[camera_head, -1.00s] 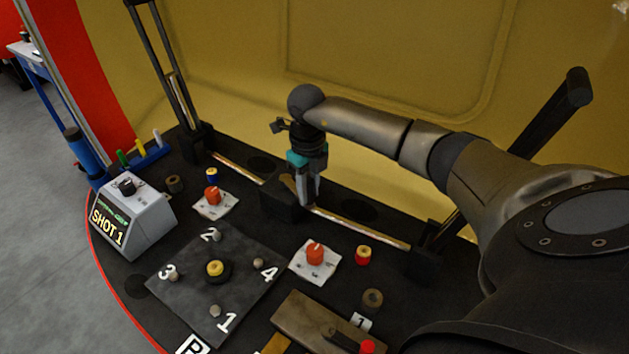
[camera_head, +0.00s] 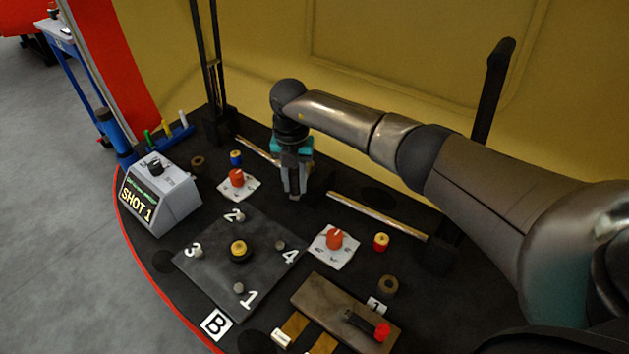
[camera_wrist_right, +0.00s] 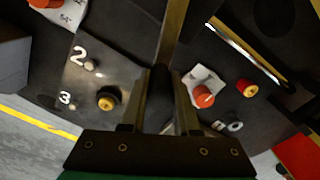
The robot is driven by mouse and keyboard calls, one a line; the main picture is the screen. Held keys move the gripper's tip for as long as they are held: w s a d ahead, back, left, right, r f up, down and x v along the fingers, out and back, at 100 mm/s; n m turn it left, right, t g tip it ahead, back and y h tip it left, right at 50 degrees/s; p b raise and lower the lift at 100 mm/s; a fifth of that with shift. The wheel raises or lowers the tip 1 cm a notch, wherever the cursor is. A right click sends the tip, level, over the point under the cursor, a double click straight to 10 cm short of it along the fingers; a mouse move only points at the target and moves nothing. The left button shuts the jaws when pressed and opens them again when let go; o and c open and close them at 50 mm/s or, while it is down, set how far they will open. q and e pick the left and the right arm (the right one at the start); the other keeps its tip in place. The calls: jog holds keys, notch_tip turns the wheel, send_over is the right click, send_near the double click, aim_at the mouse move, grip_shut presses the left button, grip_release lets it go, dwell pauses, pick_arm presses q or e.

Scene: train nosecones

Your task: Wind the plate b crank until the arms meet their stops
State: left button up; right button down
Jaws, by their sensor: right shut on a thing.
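My right gripper (camera_head: 294,192) points down at the middle of the black deck, between two metal rods. In the right wrist view its fingers (camera_wrist_right: 161,105) are shut on a dark rounded piece (camera_wrist_right: 160,84), which looks like the crank's handle. The rest of the crank is hidden behind the gripper. A tall black arm (camera_head: 207,60) stands nearly upright at the left. Another black arm (camera_head: 490,95) at the right leans outward to the right. Whether either arm touches a stop cannot be told. A white label B (camera_head: 216,324) lies by a dark numbered plate (camera_head: 210,275). My left gripper is out of view.
Two orange knobs (camera_head: 237,178) (camera_head: 335,238) sit on white cards. A grey box reading SHOT 1 (camera_head: 165,200) stands at the left. A brown block (camera_head: 318,302) with a black lever lies in front. A yellow wall (camera_head: 400,100) rises behind.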

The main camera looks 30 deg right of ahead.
jog(key=shift+w+a+r+m, duration=0.2)
jog(key=shift+w+a+m, duration=0.65)
jog(key=shift+m, duration=0.35)
jog(key=shift+a+r, duration=0.1)
jog(key=shift+a, duration=0.05)
jog(key=c, duration=1.1)
grip_release()
jog(key=shift+o, duration=0.9)
jog(key=shift+w+a, duration=0.1)
jog(key=shift+w, duration=0.15)
jog(key=shift+o, duration=1.4)
jog(key=shift+s, duration=0.1)
